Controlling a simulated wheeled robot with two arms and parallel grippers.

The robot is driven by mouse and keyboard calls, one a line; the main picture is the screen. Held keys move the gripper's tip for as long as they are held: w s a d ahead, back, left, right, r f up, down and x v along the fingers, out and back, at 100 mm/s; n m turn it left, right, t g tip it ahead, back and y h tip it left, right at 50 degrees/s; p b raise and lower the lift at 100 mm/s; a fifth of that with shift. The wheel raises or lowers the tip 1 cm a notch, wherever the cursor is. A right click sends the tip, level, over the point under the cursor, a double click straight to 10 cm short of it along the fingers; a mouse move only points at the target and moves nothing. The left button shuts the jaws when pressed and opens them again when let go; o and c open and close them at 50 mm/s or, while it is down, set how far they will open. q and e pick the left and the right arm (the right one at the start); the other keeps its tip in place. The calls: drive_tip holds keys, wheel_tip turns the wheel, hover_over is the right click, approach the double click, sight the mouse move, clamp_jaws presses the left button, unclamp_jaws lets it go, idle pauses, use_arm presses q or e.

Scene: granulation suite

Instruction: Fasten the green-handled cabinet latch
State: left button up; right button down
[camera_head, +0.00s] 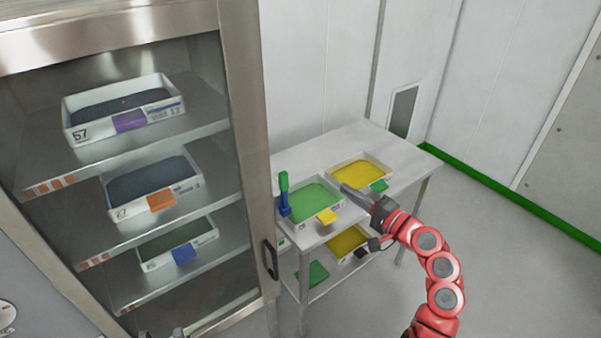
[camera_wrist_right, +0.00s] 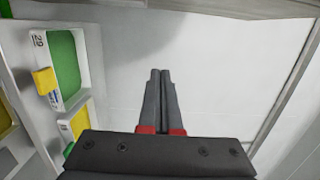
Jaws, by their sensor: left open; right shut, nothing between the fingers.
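An upright green handle (camera_head: 284,181) on a blue base (camera_head: 285,207) shows just right of the cabinet (camera_head: 243,130), at the corner of a green-filled tray. I cannot tell whether it is fixed to the cabinet or whether it is fastened. The cabinet's glazed front has a black pull (camera_head: 270,259) low on its right edge. My right gripper (camera_head: 346,189) is shut and empty, right of the green handle and apart from it, over the table trays. Its fingers (camera_wrist_right: 160,100) lie together in the right wrist view. My left gripper (camera_head: 164,334) is open at the bottom edge, mostly cut off.
A white table (camera_head: 350,134) beside the cabinet carries a green-filled tray (camera_head: 299,222) and a yellow-filled tray (camera_head: 333,182); more trays lie on its lower shelf. Cabinet shelves hold trays with purple (camera_head: 129,121), orange (camera_head: 161,201) and blue (camera_head: 183,254) tabs. Floor at right (camera_head: 520,265) is clear.

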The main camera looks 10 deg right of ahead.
sight(284, 194)
drive_tip(key=shift+s+a+r+n+g+y, duration=0.7)
drive_tip(key=shift+s+a+r+n+y, duration=0.1)
drive_tip(key=shift+s+a+r+y, duration=0.15)
drive_tip(key=w+a+p, duration=0.6)
drive_tip(key=a+p, duration=0.1)
drive_tip(key=a, duration=0.2)
drive_tip(key=shift+a, duration=0.4)
drive_tip(key=shift+w, duration=0.1)
